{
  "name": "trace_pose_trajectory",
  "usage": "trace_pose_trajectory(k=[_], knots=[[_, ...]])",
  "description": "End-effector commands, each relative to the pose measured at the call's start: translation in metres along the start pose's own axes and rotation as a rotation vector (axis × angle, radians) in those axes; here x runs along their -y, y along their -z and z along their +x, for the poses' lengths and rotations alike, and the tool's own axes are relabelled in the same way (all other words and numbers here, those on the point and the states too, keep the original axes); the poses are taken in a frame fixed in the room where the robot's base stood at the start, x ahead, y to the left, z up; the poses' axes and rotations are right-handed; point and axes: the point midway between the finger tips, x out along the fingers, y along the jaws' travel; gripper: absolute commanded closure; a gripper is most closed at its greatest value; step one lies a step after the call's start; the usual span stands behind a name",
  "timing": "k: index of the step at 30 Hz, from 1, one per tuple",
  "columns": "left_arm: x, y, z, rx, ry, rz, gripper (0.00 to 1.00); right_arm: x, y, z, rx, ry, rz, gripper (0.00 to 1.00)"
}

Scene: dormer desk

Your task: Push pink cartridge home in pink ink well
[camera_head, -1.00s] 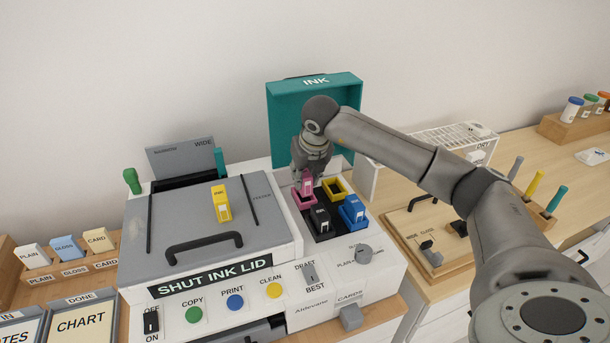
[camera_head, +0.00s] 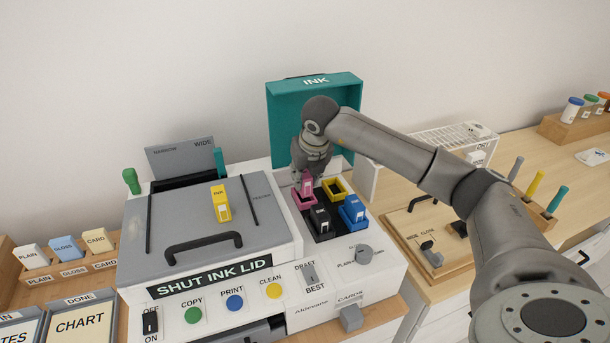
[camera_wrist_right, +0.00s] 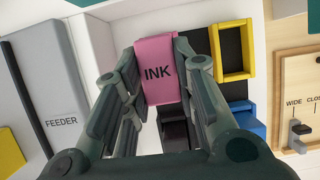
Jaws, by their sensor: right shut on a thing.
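The pink cartridge (camera_head: 307,184) stands in or just over the pink ink well (camera_head: 301,200) at the back left of the dark ink bay. How deep it sits I cannot tell. My right gripper (camera_head: 308,172) comes down on it from above. In the right wrist view the pink cartridge (camera_wrist_right: 158,70), marked INK, is between the two fingers of my right gripper (camera_wrist_right: 160,85), which are shut on it. The well's inside is hidden by the cartridge and gripper. My left gripper is not in view.
The yellow well (camera_head: 335,189) is empty beside the pink one. A black cartridge (camera_head: 320,217) and a blue cartridge (camera_head: 353,208) stand in front. A yellow cartridge (camera_head: 221,202) lies on the grey feeder lid (camera_head: 190,222). The teal ink lid (camera_head: 283,120) stands open behind.

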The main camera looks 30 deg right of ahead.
Motion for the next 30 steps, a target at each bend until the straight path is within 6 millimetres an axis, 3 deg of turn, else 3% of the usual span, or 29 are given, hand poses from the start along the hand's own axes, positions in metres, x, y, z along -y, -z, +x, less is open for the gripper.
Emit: trace_pose_trajectory(k=[30], knots=[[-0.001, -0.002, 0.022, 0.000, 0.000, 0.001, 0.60, 0.000, 0.010, 0.025, 0.000, 0.000, 0.000, 0.96]])
